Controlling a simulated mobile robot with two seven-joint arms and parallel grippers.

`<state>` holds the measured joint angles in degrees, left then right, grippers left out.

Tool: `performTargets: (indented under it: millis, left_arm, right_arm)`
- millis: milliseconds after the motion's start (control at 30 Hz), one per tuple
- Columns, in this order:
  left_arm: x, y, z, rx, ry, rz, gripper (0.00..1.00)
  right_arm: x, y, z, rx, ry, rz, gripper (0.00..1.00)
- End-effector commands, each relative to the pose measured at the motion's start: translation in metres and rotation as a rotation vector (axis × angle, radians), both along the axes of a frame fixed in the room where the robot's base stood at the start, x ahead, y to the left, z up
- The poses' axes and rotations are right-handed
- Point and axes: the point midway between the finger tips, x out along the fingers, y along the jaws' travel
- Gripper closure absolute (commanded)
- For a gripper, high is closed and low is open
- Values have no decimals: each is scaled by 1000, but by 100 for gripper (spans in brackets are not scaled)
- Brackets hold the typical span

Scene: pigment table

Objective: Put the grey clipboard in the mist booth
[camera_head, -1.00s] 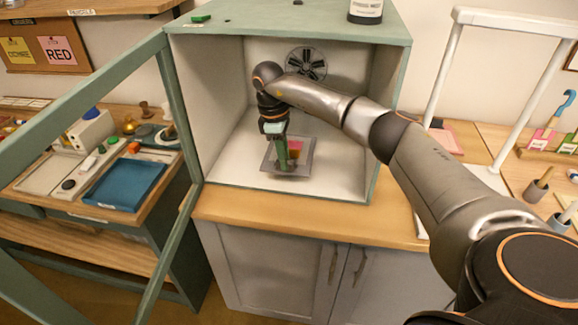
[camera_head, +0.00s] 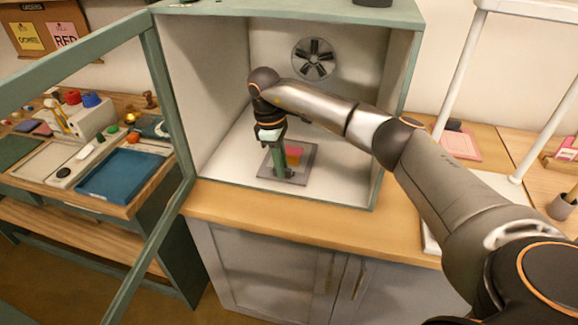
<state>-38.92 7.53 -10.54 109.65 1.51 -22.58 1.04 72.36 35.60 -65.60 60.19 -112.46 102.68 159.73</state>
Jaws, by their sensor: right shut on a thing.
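The mist booth (camera_head: 388,105) is a green-edged box with pale inner walls and a fan at its back; its framed door (camera_head: 160,95) stands open to the left. The grey clipboard (camera_head: 309,165) lies on or just above the booth floor, with a pink and yellow patch on it. My right gripper (camera_head: 284,172) reaches into the booth, pointing down, shut at the clipboard's near left part. Its fingers and a green upright part hide some of the clipboard. I cannot tell if the clipboard touches the floor. My left gripper is not in view.
The booth stands on a wooden counter (camera_head: 230,208) above grey cabinet doors. A side table at left holds a blue tray (camera_head: 124,174). A white frame (camera_head: 462,65) stands at right. The booth floor around the clipboard is clear.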

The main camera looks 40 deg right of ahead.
Motion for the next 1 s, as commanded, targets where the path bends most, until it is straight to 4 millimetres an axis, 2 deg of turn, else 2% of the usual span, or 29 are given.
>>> performTargets:
  millis: [133, 533, 567, 800, 1000]
  left_arm:
    - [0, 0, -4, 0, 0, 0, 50]
    - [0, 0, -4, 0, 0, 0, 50]
    - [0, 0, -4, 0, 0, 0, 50]
    - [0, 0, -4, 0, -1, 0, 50]
    - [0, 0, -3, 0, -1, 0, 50]
  right_arm:
    - [0, 6, -4, -1, -1, 0, 100]
    - [0, 6, -6, 0, 0, -1, 100]
    - [0, 6, -7, 0, 0, -1, 80]
    - [0, 6, -6, 0, 0, -1, 53]
    - [0, 6, -6, 0, 0, -1, 51]
